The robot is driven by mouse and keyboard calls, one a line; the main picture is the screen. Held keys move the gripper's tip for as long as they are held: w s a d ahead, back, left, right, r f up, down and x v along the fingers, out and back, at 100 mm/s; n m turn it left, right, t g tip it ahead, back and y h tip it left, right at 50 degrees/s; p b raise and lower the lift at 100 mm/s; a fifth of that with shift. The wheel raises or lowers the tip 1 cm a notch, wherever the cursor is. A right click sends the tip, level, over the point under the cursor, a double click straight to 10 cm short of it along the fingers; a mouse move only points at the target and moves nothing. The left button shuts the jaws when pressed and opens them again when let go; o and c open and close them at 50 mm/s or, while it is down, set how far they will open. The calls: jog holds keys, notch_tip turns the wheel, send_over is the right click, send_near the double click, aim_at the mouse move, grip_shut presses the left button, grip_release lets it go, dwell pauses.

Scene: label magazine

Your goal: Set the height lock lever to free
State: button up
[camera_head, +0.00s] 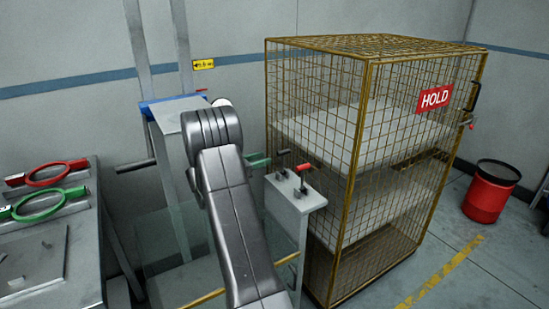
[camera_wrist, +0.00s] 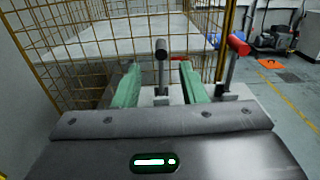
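Two levers stand on a pale grey post (camera_head: 297,196): one with a black knob (camera_head: 282,153) and one with a red handle (camera_head: 304,168). I cannot tell from any label which is the height lock lever. In the wrist view the black-knobbed lever (camera_wrist: 161,52) stands upright between the green fingers of my gripper (camera_wrist: 158,68). The fingers are apart, with a gap on each side of it. The red-handled lever (camera_wrist: 236,45) is outside, right of the right finger, its handle tilted. In the head view my gripper (camera_head: 262,160) is just left of the black knob, partly hidden by my arm.
A yellow mesh cage (camera_head: 365,150) with shelves and a HOLD sign (camera_head: 434,98) stands close behind the post. A clear panel (camera_head: 165,255) is below my arm. A grey bench (camera_head: 40,255) with red and green rings is at left; a red bin (camera_head: 488,195) is at right.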

aim_at(283, 152)
jog(key=shift+v, duration=2.3)
jog(key=p+x, duration=0.1)
jog(key=x, duration=1.3)
